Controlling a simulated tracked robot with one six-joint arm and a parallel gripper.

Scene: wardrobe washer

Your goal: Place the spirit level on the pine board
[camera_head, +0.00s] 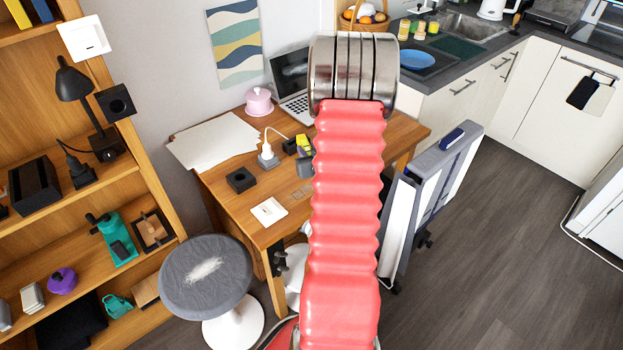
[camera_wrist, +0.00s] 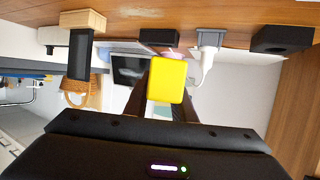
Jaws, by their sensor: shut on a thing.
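A yellow block-shaped thing, which I take to be the spirit level (camera_wrist: 167,80), is seen end-on in the wrist view. My gripper (camera_wrist: 162,97) is shut on it, with dark fingers on either side. In the head view the yellow level (camera_head: 303,144) shows just left of my red arm, over the desk; the arm hides much of the gripper. A light wooden piece (camera_wrist: 85,19), possibly the pine board, sits on the desk in the wrist view, with a dark slab against it. The level appears apart from it. In the head view I cannot make this piece out.
The desk (camera_head: 225,190) carries a black block (camera_head: 241,180), a plugged white socket (camera_head: 268,157), a white switch plate (camera_head: 269,212), papers (camera_head: 215,141), a pink pot (camera_head: 259,102) and a laptop (camera_head: 293,85). A stool (camera_head: 205,280) stands in front. The wrist view is upside down.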

